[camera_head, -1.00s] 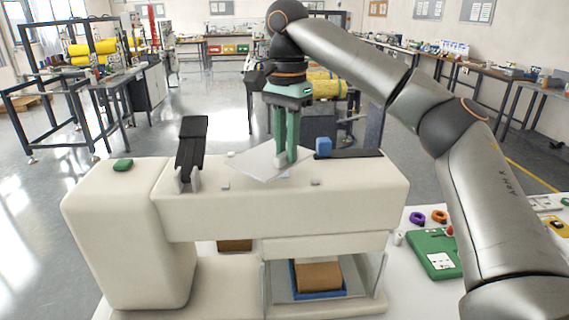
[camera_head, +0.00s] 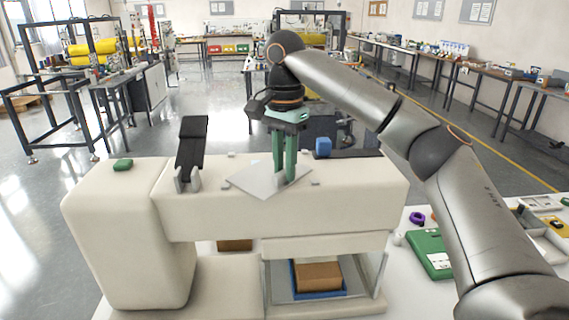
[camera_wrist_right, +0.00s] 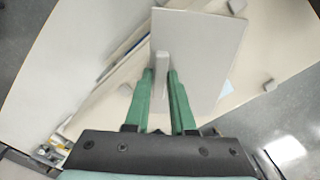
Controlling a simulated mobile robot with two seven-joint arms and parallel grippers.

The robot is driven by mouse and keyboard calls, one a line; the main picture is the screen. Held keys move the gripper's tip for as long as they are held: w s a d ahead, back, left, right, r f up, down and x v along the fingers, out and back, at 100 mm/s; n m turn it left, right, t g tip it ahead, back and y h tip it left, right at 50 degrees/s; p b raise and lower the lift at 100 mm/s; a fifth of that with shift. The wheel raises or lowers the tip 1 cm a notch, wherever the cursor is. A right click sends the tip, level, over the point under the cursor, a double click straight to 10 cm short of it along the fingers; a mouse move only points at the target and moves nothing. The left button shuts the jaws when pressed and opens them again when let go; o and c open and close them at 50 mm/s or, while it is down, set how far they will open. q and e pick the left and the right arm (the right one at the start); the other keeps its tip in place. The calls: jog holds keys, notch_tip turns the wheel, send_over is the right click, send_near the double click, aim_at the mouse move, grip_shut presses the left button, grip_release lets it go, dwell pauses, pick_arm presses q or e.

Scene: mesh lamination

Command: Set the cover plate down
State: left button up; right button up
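The cover plate (camera_head: 258,183) is a thin light-grey sheet with a small upright tab (camera_wrist_right: 162,68). In the head view it lies at or just above the top of the beige machine (camera_head: 355,195), turned at an angle to it; I cannot tell whether it fully rests there. In the right wrist view the plate (camera_wrist_right: 207,55) extends ahead of the fingers. My right gripper (camera_head: 284,180) points down with its green fingers on both sides of the tab, also seen in the right wrist view (camera_wrist_right: 161,76). My left gripper is not in view.
A black hinged part (camera_head: 191,145) stands on the machine left of the plate. A blue block (camera_head: 323,147) and a dark strip sit behind right. Small grey posts (camera_head: 315,183) stand near the plate. A brown block in a blue tray (camera_head: 317,278) is below.

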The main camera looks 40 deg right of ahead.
jog(key=o, duration=0.4)
jog(key=shift+c, duration=0.2)
jog(key=shift+r, duration=0.15)
notch_tip(320, 180, up, 12)
dwell(0.4)
